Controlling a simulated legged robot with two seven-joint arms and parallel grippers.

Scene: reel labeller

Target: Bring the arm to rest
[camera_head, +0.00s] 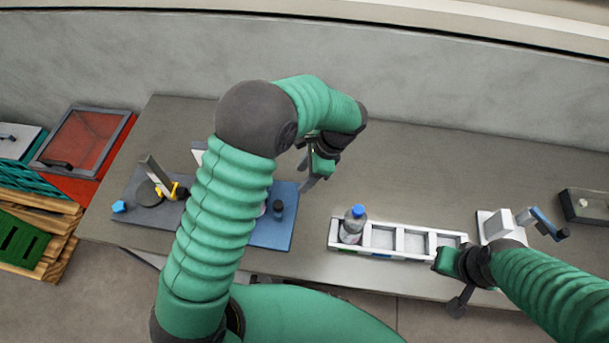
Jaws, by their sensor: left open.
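My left arm (225,205), green with dark joints, rises in the middle left and bends over to the right. My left gripper (315,178) points down above the table, open and with nothing seen between its fingers. It is just right of and above a blue plate (270,235). My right arm (555,275) comes in from the right. My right gripper (450,280) is at the right front end of a white tray (375,257); its fingers are too unclear to read.
A clear bottle with a blue cap (353,224) stands in the tray's left compartment. A white device with a blue lever (505,225) is at the tray's right. A dark fixture (150,200) is at the left. The table's back middle (440,165) is clear.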

